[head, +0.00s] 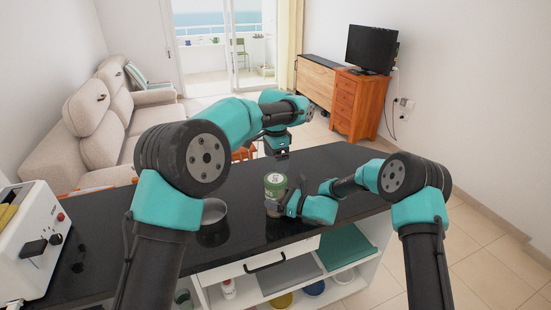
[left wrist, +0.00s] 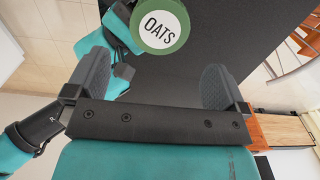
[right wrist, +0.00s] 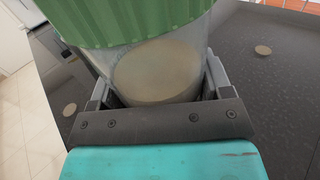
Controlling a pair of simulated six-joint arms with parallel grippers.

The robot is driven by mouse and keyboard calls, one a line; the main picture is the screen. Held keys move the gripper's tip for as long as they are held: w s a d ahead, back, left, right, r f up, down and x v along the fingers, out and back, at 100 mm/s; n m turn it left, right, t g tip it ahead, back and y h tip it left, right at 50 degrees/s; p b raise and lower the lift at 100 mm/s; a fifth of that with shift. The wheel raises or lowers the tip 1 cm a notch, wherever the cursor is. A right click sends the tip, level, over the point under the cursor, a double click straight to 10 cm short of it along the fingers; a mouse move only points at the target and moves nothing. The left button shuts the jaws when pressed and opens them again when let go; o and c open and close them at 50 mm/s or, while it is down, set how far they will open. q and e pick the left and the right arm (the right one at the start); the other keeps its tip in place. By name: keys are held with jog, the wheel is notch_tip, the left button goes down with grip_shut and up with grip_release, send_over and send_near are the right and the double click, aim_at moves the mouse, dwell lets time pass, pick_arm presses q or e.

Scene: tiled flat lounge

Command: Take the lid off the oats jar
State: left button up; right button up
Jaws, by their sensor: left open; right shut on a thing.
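The oats jar (head: 272,208) is clear with pale contents and sits upright at the counter's middle. Its green lid (head: 275,181) is on it. In the left wrist view the lid (left wrist: 160,22) shows from above with a white "OATS" label. My right gripper (head: 283,205) is shut on the jar's clear body from the right, below the lid. The right wrist view shows the jar (right wrist: 158,72) between its fingers, under the ribbed green lid (right wrist: 125,18). My left gripper (head: 278,152) is open and empty, pointing down above and behind the jar, apart from the lid.
A dark round pot (head: 213,220) stands left of the jar on the black counter (head: 330,160). A white appliance (head: 35,240) is at the far left. Shelves below hold several items. The counter behind the jar looks clear.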

aim_at(276, 178)
pick_arm(q)
jog(key=shift+f, duration=4.05)
jog(key=c, duration=0.9)
jog(key=shift+n, duration=1.4)
jog(key=shift+r, duration=1.15)
